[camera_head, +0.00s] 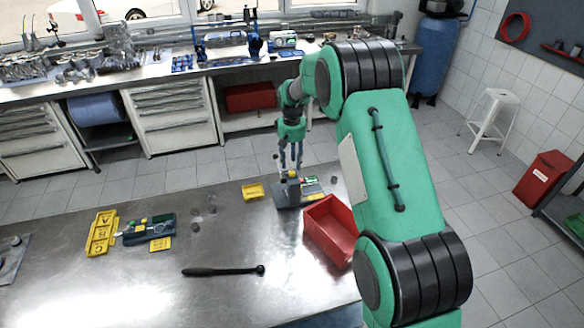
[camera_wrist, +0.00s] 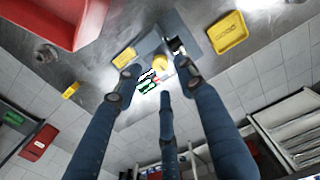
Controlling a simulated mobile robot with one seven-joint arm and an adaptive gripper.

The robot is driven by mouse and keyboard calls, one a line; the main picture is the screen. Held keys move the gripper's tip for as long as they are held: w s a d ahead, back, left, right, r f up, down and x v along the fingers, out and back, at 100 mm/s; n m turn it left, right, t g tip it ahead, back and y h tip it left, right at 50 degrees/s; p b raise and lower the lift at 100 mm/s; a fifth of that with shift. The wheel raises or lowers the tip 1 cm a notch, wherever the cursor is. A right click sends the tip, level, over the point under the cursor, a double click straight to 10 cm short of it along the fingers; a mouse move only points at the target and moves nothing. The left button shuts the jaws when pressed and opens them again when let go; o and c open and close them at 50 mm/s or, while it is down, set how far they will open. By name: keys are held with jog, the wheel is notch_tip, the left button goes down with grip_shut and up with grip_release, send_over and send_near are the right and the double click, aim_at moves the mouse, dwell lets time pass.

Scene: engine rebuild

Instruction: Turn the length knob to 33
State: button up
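A small grey device (camera_head: 283,199) stands near the far edge of the metal workbench; it also shows in the wrist view (camera_wrist: 149,45). A round yellow part (camera_wrist: 160,63) on it may be the length knob; I cannot read any marking or setting. A small green, white and red item (camera_wrist: 150,83) lies beside it. My gripper (camera_head: 291,163) points down just above the device. In the wrist view its blue fingers (camera_wrist: 150,88) are spread apart around the yellow part, with nothing visible between them. Whether any fingertip touches the device I cannot tell.
A red bin (camera_head: 331,232) stands right of the device. A yellow tray (camera_head: 253,191) lies to its left. A black wrench-like tool (camera_head: 223,271) lies nearer the front. A yellow rack (camera_head: 103,232) and a dark green case (camera_head: 150,229) are at left.

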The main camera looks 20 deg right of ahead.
aim_at(292, 173)
notch_tip(292, 173, up, 7)
jog(key=shift+r, duration=0.15)
dwell(0.7)
jog(key=s+a+r+t+b, duration=0.1)
jog(key=s+r+b, duration=0.2)
jog(key=s+r, duration=0.7)
jog(key=s+a+r+t+b, duration=0.25)
jog(key=s+r, duration=0.35)
jog(key=s, duration=0.8)
jog(key=s+f+t+b, duration=0.1)
jog(key=s+f+b, duration=0.1)
jog(key=s, duration=1.2)
jog(key=s+a+f+m+t+b, duration=0.1)
jog(key=s+f+b, duration=0.2)
jog(key=s, duration=1.1)
jog(key=shift+f+b, duration=0.35)
jog(key=shift+f, duration=0.15)
